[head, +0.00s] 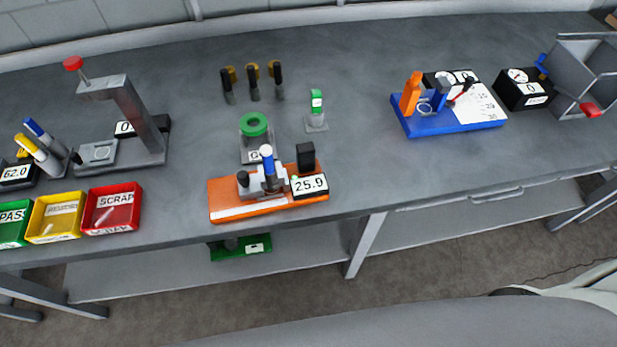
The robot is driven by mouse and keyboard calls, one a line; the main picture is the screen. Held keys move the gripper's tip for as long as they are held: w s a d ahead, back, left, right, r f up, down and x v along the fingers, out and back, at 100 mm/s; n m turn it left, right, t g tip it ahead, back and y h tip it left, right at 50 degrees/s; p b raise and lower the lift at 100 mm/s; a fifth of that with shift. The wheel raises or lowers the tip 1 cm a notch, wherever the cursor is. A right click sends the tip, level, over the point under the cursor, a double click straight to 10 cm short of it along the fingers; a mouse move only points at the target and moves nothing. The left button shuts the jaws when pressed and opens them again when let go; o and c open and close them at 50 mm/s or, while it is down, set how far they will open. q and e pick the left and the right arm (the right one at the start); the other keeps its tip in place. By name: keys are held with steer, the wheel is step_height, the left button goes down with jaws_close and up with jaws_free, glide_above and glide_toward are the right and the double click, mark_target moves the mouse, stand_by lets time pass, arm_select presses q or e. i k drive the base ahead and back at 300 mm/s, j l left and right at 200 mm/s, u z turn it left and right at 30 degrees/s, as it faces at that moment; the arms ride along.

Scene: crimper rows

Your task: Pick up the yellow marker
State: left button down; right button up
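The yellow marker (37,153) is at the far left of the grey workbench (365,180) in the head view. It leans at a slant, its yellow upper end pointing up and left, beside a similar blue-ended marker (42,135). A black box with a display reading 62.0 (17,173) stands just left of its lower part. The holder under the markers is partly hidden. Neither of my grippers is in view.
Green, yellow (55,234) and red (112,225) bins line the front edge near the markers. A grey press with a red knob (73,63) stands to their right. An orange fixture (222,205) and a blue fixture (437,128) stand farther right. Bench space between these two fixtures is clear.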

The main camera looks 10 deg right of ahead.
mark_target(22, 140)
steer(key=u, duration=1.4)
